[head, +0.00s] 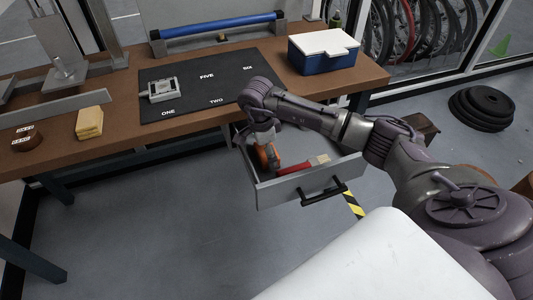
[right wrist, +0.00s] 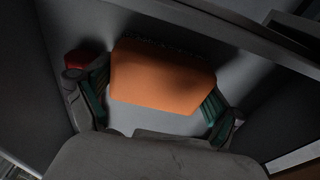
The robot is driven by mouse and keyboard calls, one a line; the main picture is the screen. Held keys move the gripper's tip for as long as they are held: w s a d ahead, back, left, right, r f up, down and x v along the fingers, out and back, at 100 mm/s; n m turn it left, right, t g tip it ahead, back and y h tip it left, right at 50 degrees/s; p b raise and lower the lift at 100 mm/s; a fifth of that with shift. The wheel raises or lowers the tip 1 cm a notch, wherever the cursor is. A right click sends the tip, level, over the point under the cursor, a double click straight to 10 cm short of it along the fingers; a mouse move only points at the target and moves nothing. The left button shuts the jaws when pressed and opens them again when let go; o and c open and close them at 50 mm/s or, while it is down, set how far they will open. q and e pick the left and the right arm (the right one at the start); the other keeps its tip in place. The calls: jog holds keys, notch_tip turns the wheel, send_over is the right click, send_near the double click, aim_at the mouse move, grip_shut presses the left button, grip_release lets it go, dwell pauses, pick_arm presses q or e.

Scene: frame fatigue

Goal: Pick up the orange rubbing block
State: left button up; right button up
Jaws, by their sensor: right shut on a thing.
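The orange rubbing block (right wrist: 160,77) sits between the two teal-padded fingers of my right gripper (right wrist: 156,94), which press on its two sides. A dark bristly or rough edge shows along its far side. In the head view my right gripper (head: 264,150) reaches down into the open drawer (head: 268,192) under the workbench. The orange block (head: 269,157) shows there at the drawer's left end, partly hidden by the gripper. I cannot tell whether the block still touches the drawer floor. My left gripper is not in view.
A red-handled tool (head: 296,168) lies in the drawer beside the block. The drawer walls stand close around my right gripper.

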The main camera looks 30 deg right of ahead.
jog(key=shift+r, duration=0.55)
jog(key=r, duration=0.3)
jog(key=shift+s+d+r+p, duration=0.3)
jog(key=shift+s+d, duration=0.05)
jog(key=shift+s, duration=0.05)
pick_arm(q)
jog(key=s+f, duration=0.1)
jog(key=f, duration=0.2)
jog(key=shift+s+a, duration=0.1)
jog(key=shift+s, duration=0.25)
pick_arm(e)
jog(key=s+d+r, duration=0.5)
jog(key=s+r, duration=0.1)
jog(key=s, duration=0.3)
jog(key=shift+s+d+r, duration=0.15)
